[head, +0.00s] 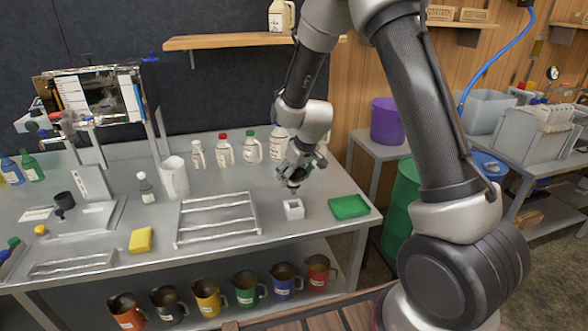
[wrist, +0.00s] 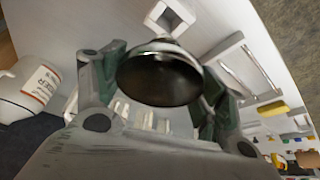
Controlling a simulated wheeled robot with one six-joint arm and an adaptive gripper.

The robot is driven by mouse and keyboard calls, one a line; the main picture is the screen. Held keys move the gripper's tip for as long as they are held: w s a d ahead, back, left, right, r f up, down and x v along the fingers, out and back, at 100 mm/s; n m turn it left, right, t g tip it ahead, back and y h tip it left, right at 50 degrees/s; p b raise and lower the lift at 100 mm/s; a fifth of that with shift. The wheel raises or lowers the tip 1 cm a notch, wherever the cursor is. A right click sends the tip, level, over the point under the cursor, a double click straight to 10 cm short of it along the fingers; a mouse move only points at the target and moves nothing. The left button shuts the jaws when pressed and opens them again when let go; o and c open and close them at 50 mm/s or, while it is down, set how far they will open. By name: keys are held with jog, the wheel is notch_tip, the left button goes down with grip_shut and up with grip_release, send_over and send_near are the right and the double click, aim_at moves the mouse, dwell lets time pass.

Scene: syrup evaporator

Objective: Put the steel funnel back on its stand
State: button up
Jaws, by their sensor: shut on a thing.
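My gripper (head: 296,172) is over the right part of the steel bench, pointing down. In the wrist view, the steel funnel (wrist: 160,78) sits between the two green-padded fingers of my gripper (wrist: 155,90), with its wide dark mouth facing the camera. In the head view the funnel is mostly hidden by the gripper. A small white square block with an open top (head: 293,210), which looks like the stand, is on the bench just below the gripper. The block also shows at the top of the wrist view (wrist: 168,17), apart from the funnel.
A green tray (head: 348,207) lies right of the block, and a metal rack (head: 217,220) stands left of it. Several capped jugs (head: 223,150) stand behind, near the wall. A yellow sponge (head: 141,240) lies near the front edge. A wooden shelf (head: 230,41) is above.

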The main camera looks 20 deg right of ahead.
aim_at(295, 187)
jog(key=shift+f, duration=3.3)
jog(key=shift+f, duration=0.35)
jog(key=o, duration=1.1)
jog(key=shift+o, duration=0.3)
jog(key=shift+r, duration=3.5)
